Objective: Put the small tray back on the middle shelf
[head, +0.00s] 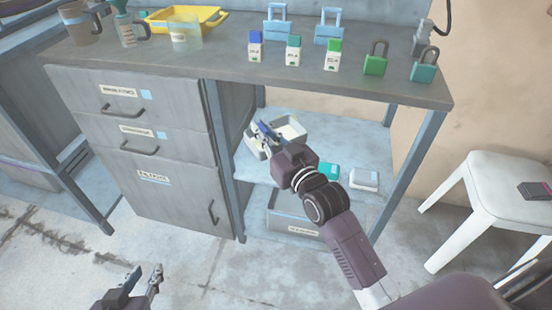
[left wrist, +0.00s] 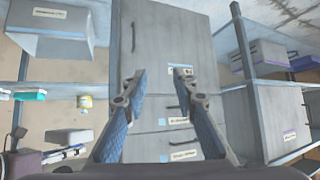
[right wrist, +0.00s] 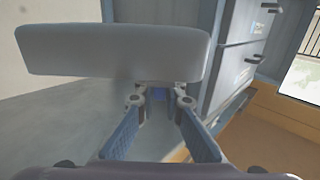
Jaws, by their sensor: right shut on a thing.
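The small tray (head: 292,131) is light grey with compartments and is at the left part of the blue-grey middle shelf (head: 350,145) under the bench. My right gripper (head: 268,134) is shut on the tray's near side; my gripper and arm hide part of it. In the right wrist view the tray (right wrist: 115,50) fills the top beyond the fingers (right wrist: 160,95). I cannot tell whether it touches the shelf. My left gripper (head: 143,281) is low in front of the drawers, open and empty; its parted fingers also show in the left wrist view (left wrist: 160,80).
A teal box (head: 329,171) and a white box (head: 364,178) sit on the shelf right of my gripper. A drawer cabinet (head: 145,150) and a bench leg (head: 226,160) stand left. A labelled bin (head: 295,229) is below. A white stool (head: 490,185) stands right.

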